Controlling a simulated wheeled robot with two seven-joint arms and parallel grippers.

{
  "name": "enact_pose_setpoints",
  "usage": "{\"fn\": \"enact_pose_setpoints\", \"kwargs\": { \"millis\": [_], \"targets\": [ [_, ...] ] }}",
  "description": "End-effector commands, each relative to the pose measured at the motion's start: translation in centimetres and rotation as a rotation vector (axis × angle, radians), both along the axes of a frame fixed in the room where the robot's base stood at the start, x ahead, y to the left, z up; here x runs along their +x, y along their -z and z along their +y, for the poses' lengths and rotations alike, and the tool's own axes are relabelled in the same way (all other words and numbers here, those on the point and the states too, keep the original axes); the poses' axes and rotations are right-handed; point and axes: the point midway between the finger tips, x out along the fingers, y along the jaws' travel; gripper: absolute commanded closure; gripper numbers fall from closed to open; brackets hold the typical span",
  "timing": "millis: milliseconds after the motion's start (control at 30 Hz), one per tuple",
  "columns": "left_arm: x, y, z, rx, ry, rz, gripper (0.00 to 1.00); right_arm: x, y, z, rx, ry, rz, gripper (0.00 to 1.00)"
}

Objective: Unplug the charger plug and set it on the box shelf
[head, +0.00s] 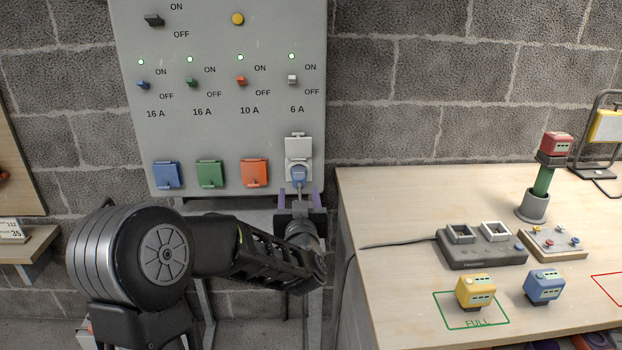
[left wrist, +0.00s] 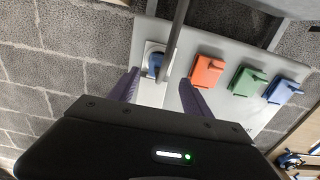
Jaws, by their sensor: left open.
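The charger plug (head: 299,174), a blue-faced plug, sits in the white socket (head: 298,147) under the 6 A switch on the grey panel (head: 222,125). The socket's lid is raised. My left gripper (head: 300,197) is open just below the plug, its purple fingers to either side and apart from it. In the left wrist view the plug (left wrist: 155,63) shows ahead, between and beyond the spread fingers (left wrist: 158,92). A grey bar or cord crosses there. Below the panel is a grey ledge (head: 230,204); I cannot tell whether it is the box shelf.
Blue, green and orange lidded sockets (head: 210,173) sit left of the plug.

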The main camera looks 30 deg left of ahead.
Motion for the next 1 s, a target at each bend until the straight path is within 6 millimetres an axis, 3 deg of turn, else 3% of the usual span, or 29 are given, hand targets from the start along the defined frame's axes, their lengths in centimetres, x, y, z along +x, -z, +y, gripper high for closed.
{"fn": "enact_pose_setpoints", "kwargs": {
  "millis": [467, 1000],
  "targets": [
    [0.8, 0.1, 0.5, -0.003, 0.003, 0.001, 0.43, 0.0, 0.0, -0.1, -0.001, 0.002, 0.001, 0.37],
    [6.1, 0.2, 4.3, -0.003, 0.005, 0.001, 0.43, 0.0, 0.1, -0.1, -0.001, 0.002, 0.001, 0.37]
  ]
}}
